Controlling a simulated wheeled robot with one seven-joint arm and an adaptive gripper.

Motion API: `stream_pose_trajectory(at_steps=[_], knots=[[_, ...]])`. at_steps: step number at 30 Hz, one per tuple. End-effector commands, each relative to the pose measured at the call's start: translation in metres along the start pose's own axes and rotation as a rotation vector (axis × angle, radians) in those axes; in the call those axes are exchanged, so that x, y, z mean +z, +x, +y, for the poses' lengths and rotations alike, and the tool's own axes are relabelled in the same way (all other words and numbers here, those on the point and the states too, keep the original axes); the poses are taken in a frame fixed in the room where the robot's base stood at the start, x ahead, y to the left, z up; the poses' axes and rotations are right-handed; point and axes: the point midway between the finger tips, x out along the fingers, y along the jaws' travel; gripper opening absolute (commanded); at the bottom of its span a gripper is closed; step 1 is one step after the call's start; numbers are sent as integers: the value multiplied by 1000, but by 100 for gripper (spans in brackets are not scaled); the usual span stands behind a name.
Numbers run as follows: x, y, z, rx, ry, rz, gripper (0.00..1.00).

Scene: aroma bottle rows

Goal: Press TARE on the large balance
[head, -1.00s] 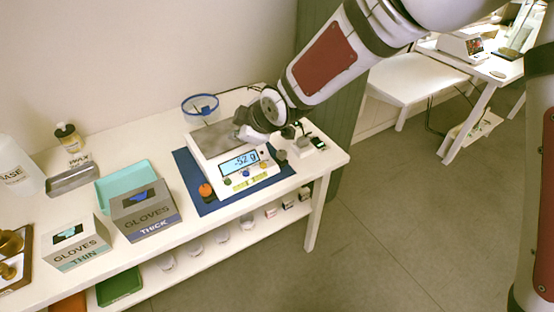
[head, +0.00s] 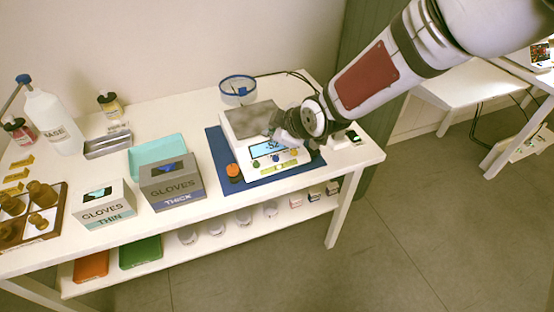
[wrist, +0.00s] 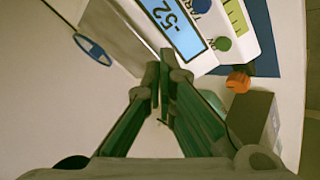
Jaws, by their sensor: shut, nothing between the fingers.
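The large balance (head: 236,133) is a white scale with a grey pan (head: 252,119) on a blue mat (head: 217,143). Its lit blue display (wrist: 172,25) reads -52. Below the display are a green button (wrist: 222,43), a blue button (wrist: 200,5) by partly visible TARE lettering, and a yellow one in the head view (head: 292,152). My gripper (wrist: 160,78) is shut and empty, its tips beside the balance's display side in the wrist view. Contact cannot be told.
An orange-topped weight or knob (head: 233,171) stands left of the balance. A blue-rimmed round dish (head: 238,87) is behind it. Glove boxes (head: 172,181) and a teal tray (head: 157,152) are to the left. A small dark item (head: 352,135) is at the right.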

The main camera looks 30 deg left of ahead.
Motion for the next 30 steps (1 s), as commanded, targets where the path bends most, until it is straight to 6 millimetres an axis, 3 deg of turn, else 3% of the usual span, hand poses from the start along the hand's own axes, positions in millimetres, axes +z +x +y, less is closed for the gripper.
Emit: stream_pose_trajectory(at_steps=[6, 12, 30], knots=[[16, 23, -15, 0, -1, 0, 0], [24, 33, -24, 0, -1, 0, 0], [26, 36, -26, 1, 0, 0, 0]])
